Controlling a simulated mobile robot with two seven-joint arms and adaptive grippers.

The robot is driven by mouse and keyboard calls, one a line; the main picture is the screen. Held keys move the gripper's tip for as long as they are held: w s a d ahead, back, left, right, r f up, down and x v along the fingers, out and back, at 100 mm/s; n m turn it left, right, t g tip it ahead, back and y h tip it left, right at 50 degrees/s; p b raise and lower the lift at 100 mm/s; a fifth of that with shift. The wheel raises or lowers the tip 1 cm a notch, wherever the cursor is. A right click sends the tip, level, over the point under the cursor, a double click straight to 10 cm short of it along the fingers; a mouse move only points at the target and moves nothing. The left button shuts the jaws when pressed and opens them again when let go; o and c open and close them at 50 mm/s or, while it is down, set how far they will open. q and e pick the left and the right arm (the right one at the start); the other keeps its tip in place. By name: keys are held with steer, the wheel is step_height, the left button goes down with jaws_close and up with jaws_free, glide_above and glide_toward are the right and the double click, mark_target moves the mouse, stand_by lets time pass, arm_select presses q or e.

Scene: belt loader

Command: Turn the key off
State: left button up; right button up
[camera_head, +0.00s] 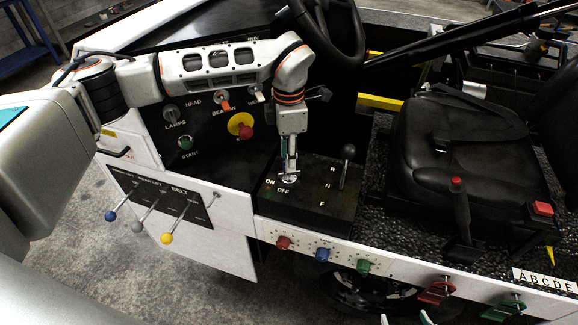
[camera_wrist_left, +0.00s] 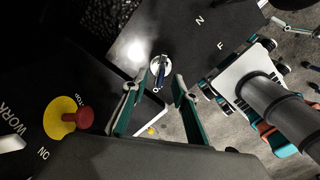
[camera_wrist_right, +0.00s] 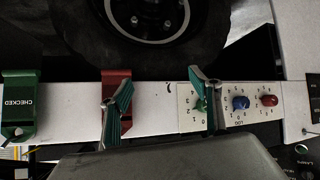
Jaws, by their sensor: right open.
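The key (camera_wrist_left: 161,72) stands in a round silver switch on the black panel. In the head view the key switch (camera_head: 288,178) sits by the ON and OFF labels, partly covered by my left gripper (camera_head: 290,160). In the left wrist view my left gripper (camera_wrist_left: 156,85) points down at the key, its two fingers apart on either side of it with a gap to each. I cannot tell how far the tips are above the panel. My right gripper (camera_wrist_right: 162,90) is open and empty in front of the white side rail; its tips show at the bottom of the head view (camera_head: 405,319).
A gear lever (camera_head: 346,165) marked R, N, F stands right of the key. A red stop button on yellow (camera_head: 241,126) is up left. Belt levers (camera_head: 167,238) stick out at the left. Red, blue and green knobs (camera_head: 322,254) line the rail. A black seat (camera_head: 455,150) is at right.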

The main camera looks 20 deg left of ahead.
mark_target(289, 174)
arm_select(q)
step_height(289, 174, down, 4)
steer(key=shift+r, duration=0.2)
steer(key=shift+f+p, duration=0.3)
steer(key=shift+f, duration=0.15)
arm_select(e)
steer(key=shift+s+d+f, duration=0.2)
steer(key=shift+s+d, duration=0.05)
steer(key=shift+d, duration=0.15)
arm_select(q)
jaws_close()
